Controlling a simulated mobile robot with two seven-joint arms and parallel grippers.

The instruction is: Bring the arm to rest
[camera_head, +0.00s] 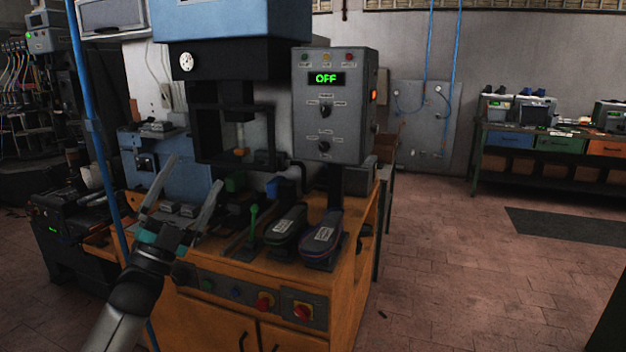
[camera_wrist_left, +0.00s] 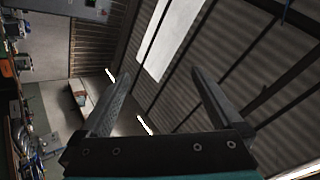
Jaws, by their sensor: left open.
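My left gripper (camera_head: 182,200) is raised in front of the heel press (camera_head: 235,75), at the left side of its orange bench (camera_head: 345,245). Its two fingers point up and are spread apart with nothing between them. In the left wrist view the gripper (camera_wrist_left: 158,88) is also open and empty, with the ceiling behind it. The control box (camera_head: 333,105) on the press has a green display reading OFF. My right gripper does not show in either view.
Two dark shoe-like pieces (camera_head: 322,238) lie on the bench top, beside a green-handled lever (camera_head: 253,222). Red and yellow switches (camera_head: 302,311) sit on the bench front. A workbench (camera_head: 545,150) stands at the far right. The tiled floor (camera_head: 450,270) between is open.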

